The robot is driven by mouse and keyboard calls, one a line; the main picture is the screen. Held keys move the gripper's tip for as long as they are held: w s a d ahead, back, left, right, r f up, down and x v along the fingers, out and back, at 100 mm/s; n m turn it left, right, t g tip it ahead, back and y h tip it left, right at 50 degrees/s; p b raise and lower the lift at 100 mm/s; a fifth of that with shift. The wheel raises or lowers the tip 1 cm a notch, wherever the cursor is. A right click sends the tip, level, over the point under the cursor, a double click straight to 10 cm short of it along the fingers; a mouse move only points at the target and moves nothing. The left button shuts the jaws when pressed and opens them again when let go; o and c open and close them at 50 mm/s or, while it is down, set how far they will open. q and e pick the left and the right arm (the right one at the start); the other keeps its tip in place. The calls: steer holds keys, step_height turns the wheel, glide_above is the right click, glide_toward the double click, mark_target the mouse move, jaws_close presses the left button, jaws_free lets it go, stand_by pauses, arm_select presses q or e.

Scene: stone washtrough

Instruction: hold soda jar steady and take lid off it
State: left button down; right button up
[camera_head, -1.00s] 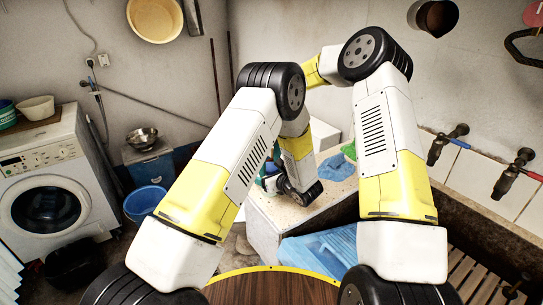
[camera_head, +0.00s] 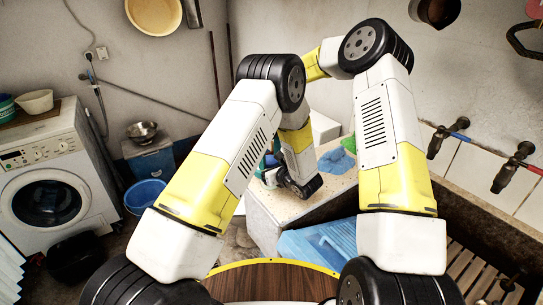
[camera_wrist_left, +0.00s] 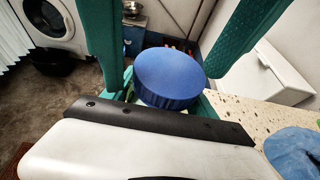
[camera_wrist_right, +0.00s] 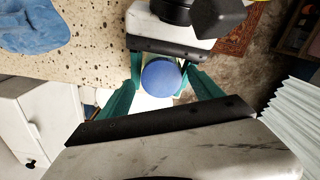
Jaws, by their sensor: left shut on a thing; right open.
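The soda jar has a round blue lid (camera_wrist_left: 168,78), seen close in the left wrist view. The lid also shows from above in the right wrist view (camera_wrist_right: 160,78). The jar's body is mostly hidden beneath the lid and behind the fingers. My left gripper (camera_wrist_left: 163,98) is shut on the jar below the lid, and the lid sits above its fingers. My right gripper (camera_wrist_right: 162,88) is open, with one teal finger on each side of the lid. I cannot tell whether these fingers touch it. In the head view the right gripper (camera_head: 264,164) is largely hidden by my left arm.
A speckled counter (camera_head: 290,208) lies beside the grippers, with a crumpled blue cloth (camera_head: 336,160) on it. A stone trough (camera_head: 490,225) with wooden slats is at the right. A washing machine (camera_head: 50,175) and a blue bucket (camera_head: 145,196) stand at the left.

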steer(key=shift+r, duration=0.1)
steer(key=shift+r, duration=2.2)
arm_select(q)
steer(key=shift+c, duration=0.9)
jaws_free()
